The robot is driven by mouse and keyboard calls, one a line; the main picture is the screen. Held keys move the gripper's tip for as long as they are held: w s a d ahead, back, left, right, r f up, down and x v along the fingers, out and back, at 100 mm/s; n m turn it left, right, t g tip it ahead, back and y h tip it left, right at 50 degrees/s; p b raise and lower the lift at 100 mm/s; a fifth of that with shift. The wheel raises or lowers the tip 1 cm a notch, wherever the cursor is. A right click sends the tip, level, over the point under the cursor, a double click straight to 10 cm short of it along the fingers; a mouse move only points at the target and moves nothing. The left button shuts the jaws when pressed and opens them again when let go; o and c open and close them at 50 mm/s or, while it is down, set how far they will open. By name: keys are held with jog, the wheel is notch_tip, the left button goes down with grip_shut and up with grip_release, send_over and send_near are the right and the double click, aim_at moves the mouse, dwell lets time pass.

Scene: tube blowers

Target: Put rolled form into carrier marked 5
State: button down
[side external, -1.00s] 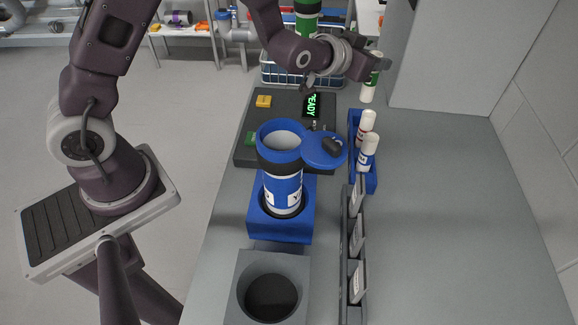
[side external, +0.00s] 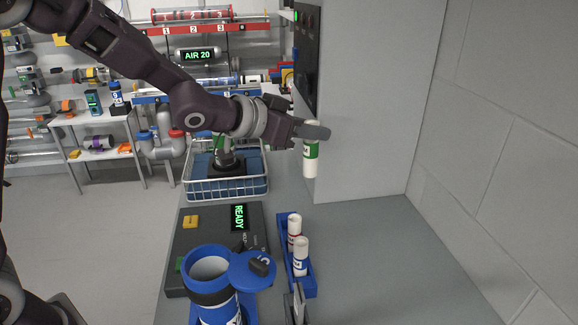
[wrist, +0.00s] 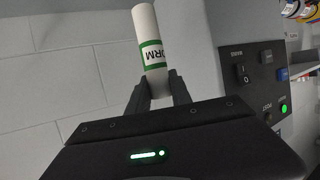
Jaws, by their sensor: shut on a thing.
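The rolled form (side external: 311,163) is a white roll with a green band. My gripper (side external: 306,131) is shut on its upper part and holds it upright in the air, right of the wire basket. In the wrist view the roll (wrist: 146,26) stands between the fingers, its band lettering partly readable as "ORM". A blue carrier (side external: 211,292) stands at the bottom edge with its mouth open and its round blue lid (side external: 252,270) swung to the right. Another carrier with green and a black base (side external: 226,165) is in the basket, partly hidden by my arm. I cannot read a 5 on either.
A blue rack (side external: 308,279) holds two white rolls right of a dark console (side external: 188,236) showing READY. The wire basket (side external: 205,188) stands behind the console. A grey cabinet (side external: 375,100) with a switch panel (side external: 306,45) rises at the back right. The right counter is clear.

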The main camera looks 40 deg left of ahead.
jog(key=s+d+r+m+g+h, duration=0.5)
jog(key=s+d+r+m+h, duration=0.15)
jog(key=s+r, duration=0.35)
jog(key=s+a+f+m+g+h, duration=0.1)
jog(key=s+a+f+m+g, duration=0.1)
jog(key=s, duration=0.7)
jog(key=s+a+f+m+g+h, duration=0.1)
jog(key=s+a+f+m+g, duration=0.2)
jog(key=s, duration=0.6)
jog(key=shift+s+a+f+m+g, duration=0.15)
jog(key=shift+s+f+m+g, duration=0.2)
jog(key=shift+f+m+g, duration=1)
jog(key=shift+f+h, duration=0.15)
jog(key=shift+h, duration=0.1)
jog(key=shift+f, duration=3.8)
